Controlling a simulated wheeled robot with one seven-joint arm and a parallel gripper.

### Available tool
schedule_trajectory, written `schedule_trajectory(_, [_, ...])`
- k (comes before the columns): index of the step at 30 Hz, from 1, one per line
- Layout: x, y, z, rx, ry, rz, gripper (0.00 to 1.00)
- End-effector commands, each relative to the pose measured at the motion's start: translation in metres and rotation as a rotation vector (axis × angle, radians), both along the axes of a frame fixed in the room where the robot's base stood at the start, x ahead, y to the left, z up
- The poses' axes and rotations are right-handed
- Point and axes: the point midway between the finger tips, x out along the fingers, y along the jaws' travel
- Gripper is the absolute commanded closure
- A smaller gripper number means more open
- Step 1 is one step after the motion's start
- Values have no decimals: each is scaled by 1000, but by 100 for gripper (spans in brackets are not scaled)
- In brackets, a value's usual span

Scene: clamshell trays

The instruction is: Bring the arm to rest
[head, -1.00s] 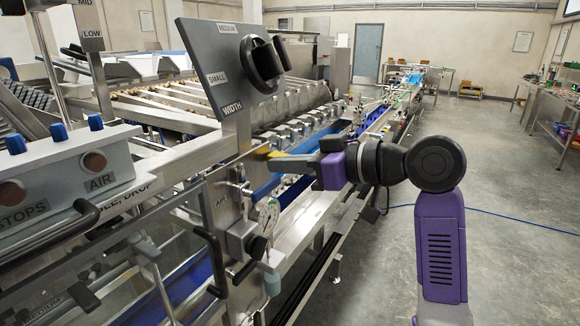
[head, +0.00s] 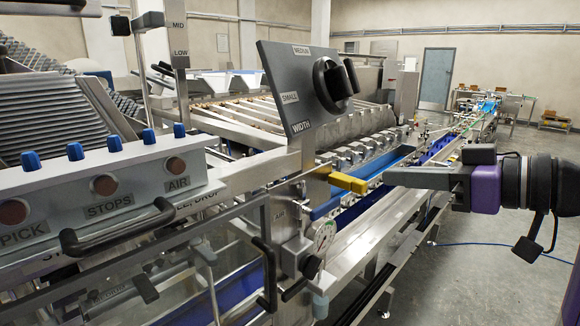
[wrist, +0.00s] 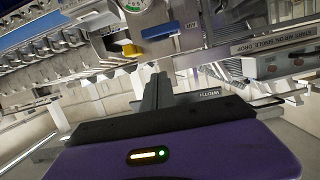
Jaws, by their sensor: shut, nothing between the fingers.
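My gripper (head: 388,177) is at the right in the head view, held out to the left and level, with its grey fingers closed together and nothing between them. The purple gripper body and the dark wrist joint show behind it at the right edge. Its fingertips lie to the right of a yellow lever (head: 347,182) on the machine, with a small gap between them in the picture. In the wrist view the fingers (wrist: 158,85) point up into the picture, and the yellow lever (wrist: 132,50) shows above and left of them.
The machine carries a grey panel with a black WIDTH knob (head: 335,85), a pressure gauge (head: 324,236) and a control box (head: 110,182) with blue-topped switches at the left. A steel rail runs below my gripper. Open floor (head: 480,265) lies at the right.

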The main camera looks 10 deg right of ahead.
Motion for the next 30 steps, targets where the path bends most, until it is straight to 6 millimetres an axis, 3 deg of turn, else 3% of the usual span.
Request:
schedule_trajectory(5, [11, -8, 28, 68, -93, -60, 100])
schedule_trajectory(9, [22, -28, 59, 148, -223, -168, 100])
schedule_trajectory(13, [28, -48, 59, 235, -309, -276, 100])
schedule_trajectory(17, [30, -66, 42, 314, -370, -383, 100])
schedule_trajectory(20, [27, -77, 18, 362, -404, -465, 100])
schedule_trajectory(30, [-16, -87, -87, 418, -465, -703, 100])
